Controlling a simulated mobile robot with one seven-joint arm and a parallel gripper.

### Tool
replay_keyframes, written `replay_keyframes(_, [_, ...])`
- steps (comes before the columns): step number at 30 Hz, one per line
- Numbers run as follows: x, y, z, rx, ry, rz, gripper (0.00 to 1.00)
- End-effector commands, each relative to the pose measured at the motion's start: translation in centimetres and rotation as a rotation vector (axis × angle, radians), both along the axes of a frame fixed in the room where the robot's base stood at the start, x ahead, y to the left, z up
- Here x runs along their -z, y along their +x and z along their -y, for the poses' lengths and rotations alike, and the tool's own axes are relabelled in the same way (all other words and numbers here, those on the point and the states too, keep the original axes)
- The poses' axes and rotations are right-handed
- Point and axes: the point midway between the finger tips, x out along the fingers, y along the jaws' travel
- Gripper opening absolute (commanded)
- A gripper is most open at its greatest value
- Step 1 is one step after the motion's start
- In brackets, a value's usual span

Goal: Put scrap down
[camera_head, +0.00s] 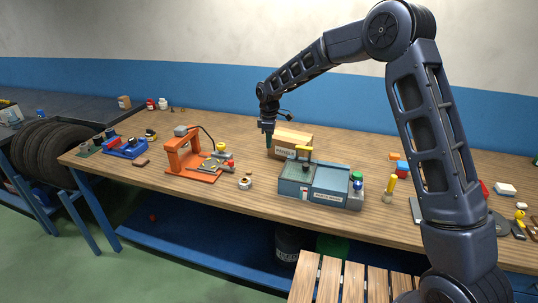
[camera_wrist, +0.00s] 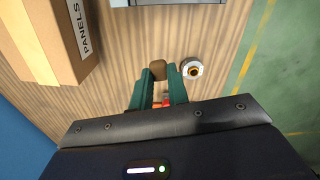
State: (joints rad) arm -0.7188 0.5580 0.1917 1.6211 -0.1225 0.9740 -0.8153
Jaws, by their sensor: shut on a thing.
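My gripper (camera_head: 269,143) hangs fingers down above the workbench, beside the left end of the cardboard box. In the wrist view its two green fingers (camera_wrist: 160,76) are shut on a small brown block (camera_wrist: 158,68), which looks like the scrap. The block shows at the fingertips, over the wooden bench top. In the head view the held piece is too small to make out. A blue-grey unit (camera_head: 328,198) with labels I cannot read stands to the right of the gripper, nearer the front edge.
The cardboard box (camera_head: 291,139), marked PANELS in the wrist view (camera_wrist: 62,35), stands close by. An orange press (camera_head: 182,160) is to the left. A small white ring (camera_head: 245,183) lies near the front edge, also in the wrist view (camera_wrist: 192,69). Bare wood (camera_head: 225,134) lies behind the press.

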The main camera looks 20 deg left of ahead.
Motion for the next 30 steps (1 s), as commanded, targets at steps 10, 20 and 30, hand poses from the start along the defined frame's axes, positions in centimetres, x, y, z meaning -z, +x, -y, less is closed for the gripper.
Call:
replay_keyframes(10, [-3.8, 0.8, -0.2, 0.004, 0.001, 0.001, 0.00])
replay_keyframes(20, [-8.2, 10.1, -1.0, 0.061, 0.003, 0.003, 0.00])
replay_keyframes(30, [-13.2, 20.0, 1.0, 0.131, 0.001, 0.002, 0.00])
